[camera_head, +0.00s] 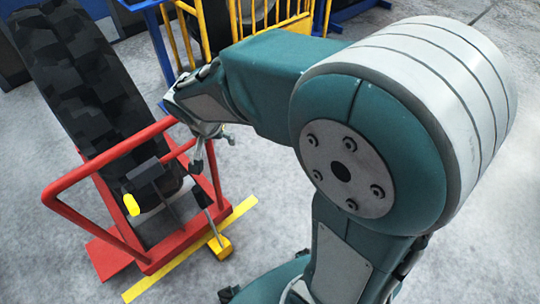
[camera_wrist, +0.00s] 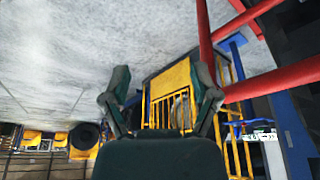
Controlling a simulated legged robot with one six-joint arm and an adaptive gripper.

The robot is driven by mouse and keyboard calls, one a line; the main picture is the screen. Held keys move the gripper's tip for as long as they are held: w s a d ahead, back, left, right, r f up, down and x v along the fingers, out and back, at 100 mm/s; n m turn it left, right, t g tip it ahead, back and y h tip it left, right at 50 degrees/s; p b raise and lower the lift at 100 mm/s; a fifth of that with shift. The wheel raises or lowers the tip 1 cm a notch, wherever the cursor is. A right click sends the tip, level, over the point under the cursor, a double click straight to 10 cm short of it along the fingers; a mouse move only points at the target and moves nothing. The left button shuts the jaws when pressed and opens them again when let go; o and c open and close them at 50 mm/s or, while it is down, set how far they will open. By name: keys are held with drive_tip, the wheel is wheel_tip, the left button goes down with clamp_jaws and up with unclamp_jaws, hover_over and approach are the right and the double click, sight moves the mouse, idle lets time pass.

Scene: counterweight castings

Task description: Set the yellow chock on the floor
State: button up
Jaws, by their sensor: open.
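My gripper (camera_head: 215,152) is open and empty, held above the right side of the red frame. Its two spread fingers also show in the wrist view (camera_wrist: 162,98), with nothing between them. A yellow block, which looks like the chock (camera_head: 223,248), sits low by the yellow floor strip, at the lower end of a thin grey rod (camera_head: 207,208). It appears to touch the floor. The gripper is above and apart from it. I cannot make out the chock in the wrist view.
A yellow strip (camera_head: 245,208) marks the floor. Yellow railings (camera_head: 285,22) stand behind. Grey floor (camera_head: 270,190) is clear right of the frame. Red bars (camera_wrist: 270,82) show in the wrist view.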

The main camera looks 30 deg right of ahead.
drive_tip(key=s+d+r+n+t+y, duration=0.1)
drive_tip(key=s+d+r+n, duration=0.1)
drive_tip(key=s+r, duration=0.3)
drive_tip(key=s+d+r+n+t+y, duration=0.1)
drive_tip(key=s+d+r+n, duration=0.2)
drive_tip(key=s, duration=0.9)
drive_tip(key=shift+s+r+n, duration=0.15)
drive_tip(key=shift+r+n, duration=0.75)
drive_tip(key=shift+r, duration=0.05)
